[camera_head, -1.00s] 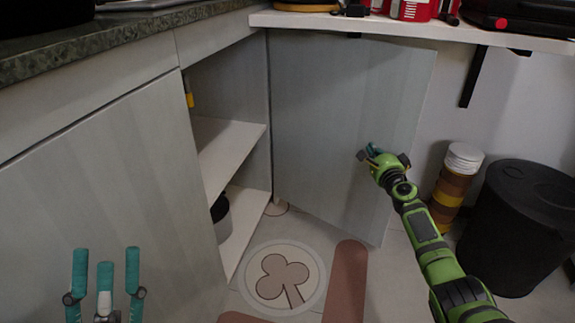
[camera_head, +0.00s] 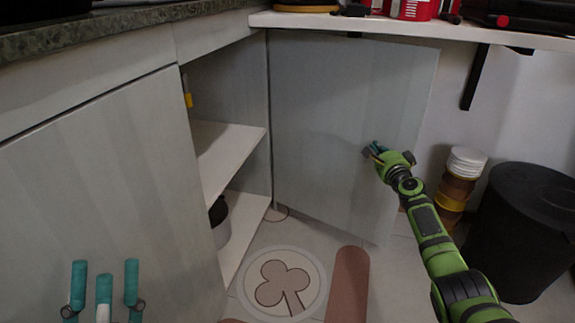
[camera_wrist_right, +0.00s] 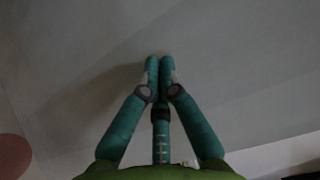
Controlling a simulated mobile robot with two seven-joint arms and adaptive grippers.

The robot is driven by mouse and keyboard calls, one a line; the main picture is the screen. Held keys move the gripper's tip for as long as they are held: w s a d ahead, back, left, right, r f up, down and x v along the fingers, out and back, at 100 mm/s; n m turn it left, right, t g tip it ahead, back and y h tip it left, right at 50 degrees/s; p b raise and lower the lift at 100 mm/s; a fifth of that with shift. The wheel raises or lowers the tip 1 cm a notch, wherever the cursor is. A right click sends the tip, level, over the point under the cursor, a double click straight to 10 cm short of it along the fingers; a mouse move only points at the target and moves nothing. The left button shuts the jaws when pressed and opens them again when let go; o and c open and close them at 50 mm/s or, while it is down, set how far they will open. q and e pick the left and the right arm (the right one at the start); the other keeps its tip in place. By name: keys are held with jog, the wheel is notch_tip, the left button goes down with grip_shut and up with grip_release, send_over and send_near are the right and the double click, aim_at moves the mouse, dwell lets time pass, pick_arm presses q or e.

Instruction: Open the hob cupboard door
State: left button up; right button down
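The cupboard door (camera_head: 335,110) is a pale grey panel standing wide open in the head view, hinged beside the open cupboard (camera_head: 228,140). My right gripper (camera_head: 372,150) is at the door's inner face, toward its outer edge. In the right wrist view its teal fingertips (camera_wrist_right: 159,66) are together, against or very near a plain grey surface; nothing shows between them. Whether they touch the door is unclear. My left gripper (camera_head: 104,285) is at the lower left, its teal fingers apart and empty, in front of a closed cupboard front (camera_head: 110,190).
A shelf (camera_head: 470,35) with red items runs above the door. A pot (camera_head: 220,220) sits low in the cupboard. A clover-patterned mat (camera_head: 283,285) lies on the floor.

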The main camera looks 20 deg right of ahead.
aim_at(382, 141)
jog(key=shift+w+d+f+b, duration=0.1)
jog(key=shift+w+d+b, duration=2)
jog(key=shift+b, duration=3.95)
jog(key=shift+s+d+f, duration=0.1)
jog(key=shift+d+f, duration=0.05)
jog(key=shift+d, duration=0.1)
jog(key=s+p, duration=0.1)
jog(key=p, duration=0.3)
jog(key=s+a+p, duration=0.1)
jog(key=s+p, duration=0.1)
jog(key=p, duration=0.1)
jog(key=s+a+r+p, duration=0.1)
jog(key=s+p, duration=0.1)
jog(key=p, duration=0.2)
jog(key=shift+s+a+p, duration=0.1)
jog(key=shift+a+p, duration=0.15)
jog(key=shift+p, duration=0.05)
jog(key=shift+s+a+p, duration=0.2)
jog(key=shift+s+p, duration=0.3)
jog(key=shift+p, duration=0.15)
jog(key=shift+s+a+p, duration=0.2)
jog(key=shift+s+p, duration=0.3)
jog(key=shift+p, duration=0.1)
jog(key=shift+s+a+f+p, duration=0.2)
jog(key=shift+s+p, duration=0.2)
jog(key=shift+s, duration=0.15)
jog(key=shift+s+a+f+p, duration=0.1)
jog(key=shift+s+a+p, duration=0.1)
jog(key=shift+s+p, duration=0.25)
